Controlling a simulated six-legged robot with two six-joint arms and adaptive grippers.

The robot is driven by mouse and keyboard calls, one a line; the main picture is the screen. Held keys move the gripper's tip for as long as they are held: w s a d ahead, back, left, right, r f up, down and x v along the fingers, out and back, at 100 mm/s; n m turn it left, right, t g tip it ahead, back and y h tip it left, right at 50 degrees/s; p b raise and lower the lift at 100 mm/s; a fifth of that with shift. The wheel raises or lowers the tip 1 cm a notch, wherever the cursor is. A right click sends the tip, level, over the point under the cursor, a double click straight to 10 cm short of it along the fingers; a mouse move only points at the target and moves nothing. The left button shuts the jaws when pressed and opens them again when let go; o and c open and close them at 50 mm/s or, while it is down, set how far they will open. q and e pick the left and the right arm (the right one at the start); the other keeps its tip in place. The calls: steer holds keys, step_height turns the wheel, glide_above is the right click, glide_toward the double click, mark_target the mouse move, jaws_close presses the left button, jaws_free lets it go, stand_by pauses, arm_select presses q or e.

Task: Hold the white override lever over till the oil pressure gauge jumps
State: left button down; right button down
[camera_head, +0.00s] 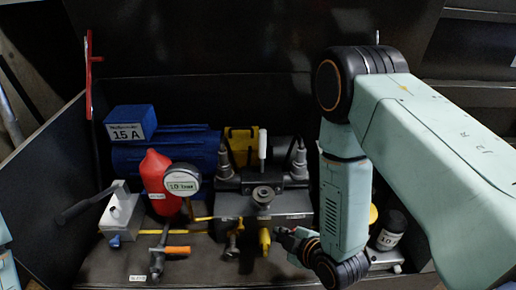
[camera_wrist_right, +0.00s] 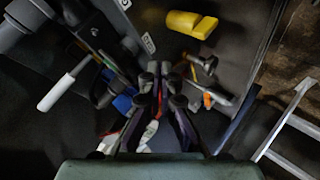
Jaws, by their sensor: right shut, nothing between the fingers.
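The white override lever (camera_head: 263,145) stands upright behind the valve block in the head view. A long white bar that looks like the same lever (camera_wrist_right: 64,84) shows at the left of the right wrist view. The round oil pressure gauge (camera_head: 182,180) is left of the lever; its label reads 10 bar, and its needle is too small to read. My right gripper (camera_head: 284,234) is low in front of the block, apart from the lever. In the wrist view its fingers (camera_wrist_right: 160,72) are closed together and empty. My left gripper is not seen.
A red container (camera_head: 155,184) stands beside the gauge, with a blue motor (camera_head: 165,150) behind. A grey box with a dark-handled lever (camera_head: 122,212) is at left. Dark walls enclose the bay.

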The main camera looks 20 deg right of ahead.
mark_target(262, 152)
steer(key=w+a+r+n+t+y, duration=0.1)
steer(key=w+r+n+t, duration=0.5)
steer(key=r, duration=0.7)
steer(key=w+n+y, duration=0.1)
steer(key=w+n, duration=0.1)
steer(key=w, duration=0.1)
steer(key=shift+w+n+t+y, duration=0.3)
steer(key=shift+w, duration=0.1)
steer(key=shift+a, duration=0.1)
steer(key=w+d+b, duration=0.1)
steer(key=w+b, duration=0.1)
steer(key=w, duration=0.7)
steer(key=shift+w+d+b, duration=0.15)
steer(key=shift+d+b, duration=0.1)
steer(key=shift+b, duration=0.1)
